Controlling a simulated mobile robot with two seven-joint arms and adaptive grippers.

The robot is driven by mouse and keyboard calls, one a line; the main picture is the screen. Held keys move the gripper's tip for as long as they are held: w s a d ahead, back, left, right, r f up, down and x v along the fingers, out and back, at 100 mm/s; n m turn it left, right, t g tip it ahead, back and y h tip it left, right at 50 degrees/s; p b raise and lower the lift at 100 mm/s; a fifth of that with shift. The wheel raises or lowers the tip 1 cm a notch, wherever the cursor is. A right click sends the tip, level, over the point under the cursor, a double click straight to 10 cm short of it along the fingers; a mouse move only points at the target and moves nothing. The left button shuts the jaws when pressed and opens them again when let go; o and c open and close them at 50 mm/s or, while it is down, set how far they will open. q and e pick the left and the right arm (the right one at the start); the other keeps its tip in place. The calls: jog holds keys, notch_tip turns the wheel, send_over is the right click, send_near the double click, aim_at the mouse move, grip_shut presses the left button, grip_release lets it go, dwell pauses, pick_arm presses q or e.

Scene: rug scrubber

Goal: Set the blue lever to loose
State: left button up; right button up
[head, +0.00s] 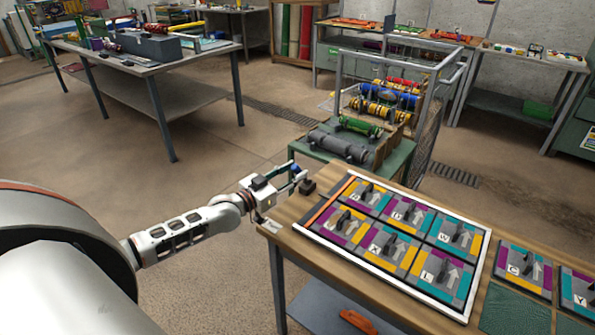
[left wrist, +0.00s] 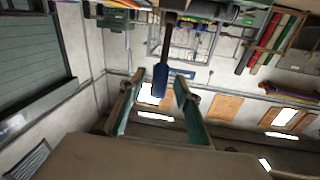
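The blue lever (left wrist: 160,80) shows in the left wrist view as a dark blue paddle on a thin dark stem, coming in from the top edge. Its blue end appears in the gap between the two fingers, with space on both sides. My left gripper (left wrist: 159,85) is open there, with teal pads facing each other, and holds nothing. The lever's setting cannot be read. My right gripper is out of view.
A white-framed board (head: 390,292) of coloured tiles with dark handles and arrows covers much of the wooden table (head: 292,207). A green cart (head: 398,157) with rollers stands just behind. A grey workbench (head: 210,50) is at the back left, with open floor before it.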

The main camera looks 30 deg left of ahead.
pick_arm(q)
jog(key=shift+w+d, duration=0.15)
jog(key=shift+w, duration=0.7)
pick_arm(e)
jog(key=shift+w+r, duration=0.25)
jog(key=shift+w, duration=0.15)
pick_arm(q)
grip_shut()
jog(key=shift+w, duration=0.1)
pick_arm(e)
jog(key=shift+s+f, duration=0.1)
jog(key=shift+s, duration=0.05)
